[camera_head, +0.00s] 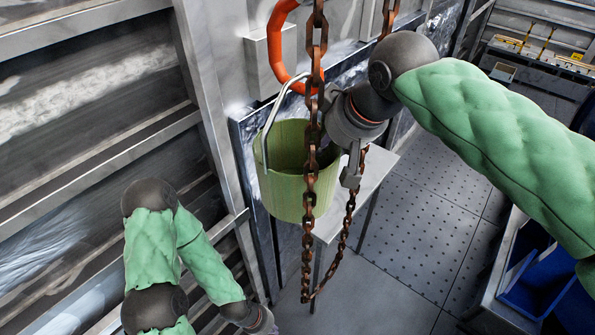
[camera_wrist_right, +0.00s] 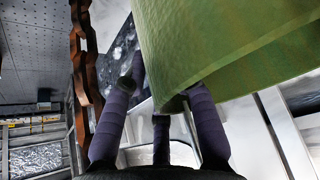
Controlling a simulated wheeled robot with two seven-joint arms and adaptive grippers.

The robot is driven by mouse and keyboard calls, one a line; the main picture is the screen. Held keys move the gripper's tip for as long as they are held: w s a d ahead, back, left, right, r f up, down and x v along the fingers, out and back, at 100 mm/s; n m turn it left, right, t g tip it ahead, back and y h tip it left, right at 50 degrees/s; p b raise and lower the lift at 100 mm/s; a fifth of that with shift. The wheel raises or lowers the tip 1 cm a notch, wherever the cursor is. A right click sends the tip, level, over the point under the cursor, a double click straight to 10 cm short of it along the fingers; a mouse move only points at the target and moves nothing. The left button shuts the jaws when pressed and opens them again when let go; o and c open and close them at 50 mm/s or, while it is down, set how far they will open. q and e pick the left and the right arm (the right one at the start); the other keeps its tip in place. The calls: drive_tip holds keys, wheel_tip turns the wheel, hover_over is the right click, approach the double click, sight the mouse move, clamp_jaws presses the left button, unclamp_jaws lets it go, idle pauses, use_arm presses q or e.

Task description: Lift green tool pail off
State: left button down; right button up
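The green pail (camera_head: 284,190) is upright in the head view, its pale metal handle (camera_head: 272,118) raised towards an orange hook (camera_head: 277,42). Whether the handle rests on the hook is unclear. My right gripper (camera_head: 352,165) is at the pail's right side by the rim. In the right wrist view the pail (camera_wrist_right: 225,45) fills the upper right; the spread, dark-wrapped fingers of my right gripper (camera_wrist_right: 160,95) are open around its near edge. Whether they touch it is unclear. My left gripper (camera_head: 265,325) is low at the bottom edge, partly cut off, away from the pail.
A rusty chain (camera_head: 309,130) hangs in front of the pail and loops below it, close to my right gripper; it also shows in the right wrist view (camera_wrist_right: 84,60). A small grey table (camera_head: 376,168) stands behind and below. Blue bins (camera_head: 540,280) stand at right. The perforated floor is clear.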

drive_tip(key=shift+w, duration=0.1)
clamp_jaws()
wheel_tip(320, 180, up, 7)
drive_tip(key=shift+a+r, duration=0.1)
drive_tip(key=s+d+b, duration=0.2)
drive_tip(key=s+d, duration=0.2)
drive_tip(key=s, duration=0.3)
drive_tip(key=s+d+b, duration=0.2)
drive_tip(key=s+d, duration=0.3)
drive_tip(key=s, duration=0.3)
drive_tip(key=shift+s+d, duration=0.2)
drive_tip(key=shift+d, duration=0.1)
drive_tip(key=shift+w+a, duration=0.1)
